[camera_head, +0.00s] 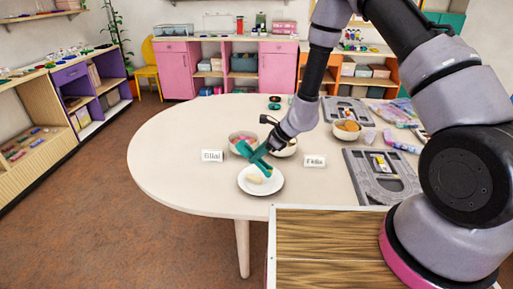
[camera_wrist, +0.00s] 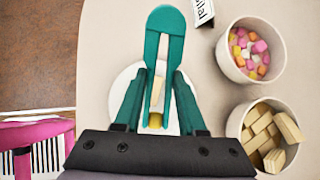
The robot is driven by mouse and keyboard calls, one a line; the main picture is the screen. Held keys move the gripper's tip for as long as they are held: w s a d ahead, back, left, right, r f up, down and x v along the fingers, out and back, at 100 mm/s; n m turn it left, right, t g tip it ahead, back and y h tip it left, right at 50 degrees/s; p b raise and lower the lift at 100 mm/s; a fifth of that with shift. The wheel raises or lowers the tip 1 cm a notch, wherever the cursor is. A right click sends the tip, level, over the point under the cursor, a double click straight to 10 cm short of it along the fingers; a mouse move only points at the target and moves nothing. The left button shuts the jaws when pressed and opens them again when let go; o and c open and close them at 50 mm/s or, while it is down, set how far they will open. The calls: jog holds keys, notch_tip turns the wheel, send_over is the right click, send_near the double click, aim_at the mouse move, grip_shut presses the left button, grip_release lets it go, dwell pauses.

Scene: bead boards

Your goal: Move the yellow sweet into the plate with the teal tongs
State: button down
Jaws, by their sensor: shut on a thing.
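My gripper (camera_wrist: 156,105) is shut on the teal tongs (camera_wrist: 165,22), which also show in the head view (camera_head: 246,150). The tongs hang tilted over the white plate (camera_head: 275,186), which also shows partly behind them in the wrist view (camera_wrist: 121,80). A yellow piece (camera_wrist: 155,120), seemingly the yellow sweet, shows between the tong arms near their lower ends. I cannot tell whether it is gripped or lies on the plate. A pale oblong piece (camera_wrist: 158,91) lies on the plate, also seen in the head view (camera_head: 254,178).
A bowl of pink, white, yellow and orange sweets (camera_wrist: 230,66) stands beside the plate. A bowl of pale blocks (camera_wrist: 237,122) is near it. Name cards (camera_head: 212,156) (camera_head: 315,161) stand on the table. Grey trays (camera_head: 368,178) lie to the right. The table's left side is clear.

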jog(key=shift+f, duration=1)
jog(key=c, duration=1.1)
grip_release()
notch_tip(320, 180, up, 10)
